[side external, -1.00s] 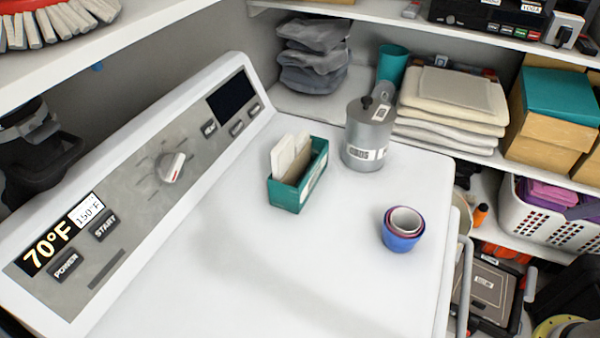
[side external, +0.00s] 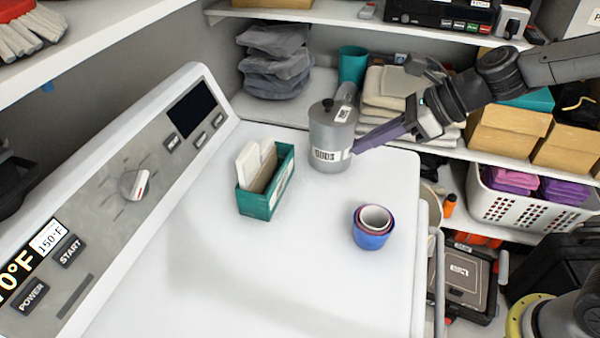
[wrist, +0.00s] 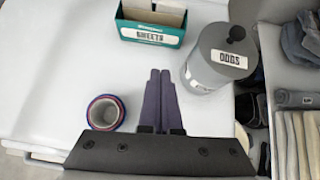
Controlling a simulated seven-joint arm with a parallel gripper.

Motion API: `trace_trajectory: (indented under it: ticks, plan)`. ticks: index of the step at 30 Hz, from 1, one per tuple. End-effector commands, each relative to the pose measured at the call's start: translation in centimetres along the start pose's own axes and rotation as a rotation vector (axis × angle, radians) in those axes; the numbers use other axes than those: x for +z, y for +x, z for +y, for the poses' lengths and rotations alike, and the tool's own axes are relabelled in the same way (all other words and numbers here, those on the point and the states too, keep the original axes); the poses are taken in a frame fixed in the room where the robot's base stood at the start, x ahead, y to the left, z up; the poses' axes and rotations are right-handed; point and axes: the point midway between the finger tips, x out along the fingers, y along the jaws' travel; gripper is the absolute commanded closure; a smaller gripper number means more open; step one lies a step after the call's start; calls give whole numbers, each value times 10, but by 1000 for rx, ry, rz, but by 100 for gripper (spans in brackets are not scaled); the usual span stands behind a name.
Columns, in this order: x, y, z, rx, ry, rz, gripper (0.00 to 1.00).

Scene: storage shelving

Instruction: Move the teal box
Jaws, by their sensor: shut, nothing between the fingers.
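The teal box (side external: 262,203) stands upright on the white top of the machine, with white and brown sheets sticking out of it. In the wrist view the teal box (wrist: 150,36) is at the top, with a label reading SHEETS. My gripper (side external: 356,151) has its long purple fingers shut and empty. In the side view the fingertips overlap the right side of the grey canister; I cannot tell if they touch it. In the wrist view my gripper (wrist: 159,72) points toward the teal box, with a gap of white surface between them.
The grey canister (side external: 332,135), labelled ODDS, stands right of the teal box. Nested cups (side external: 372,228) stand nearer the front right edge. A control panel (side external: 130,180) rises at the left. Shelves with folded towels (side external: 385,84) are behind. The front middle of the top is clear.

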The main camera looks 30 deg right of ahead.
Motion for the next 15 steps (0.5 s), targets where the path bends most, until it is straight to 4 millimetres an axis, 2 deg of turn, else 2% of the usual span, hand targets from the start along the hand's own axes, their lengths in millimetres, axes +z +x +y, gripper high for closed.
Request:
trace_trajectory:
  ticks: [1, 3, 8, 15]
  plan:
    - [-6, 10, 3, 20, 4, 21, 100]
    - [-11, 18, 6, 34, 6, 37, 100]
    - [-12, 31, 9, 43, 2, 41, 100]
    - [-15, 73, 12, 43, -1, 44, 100]
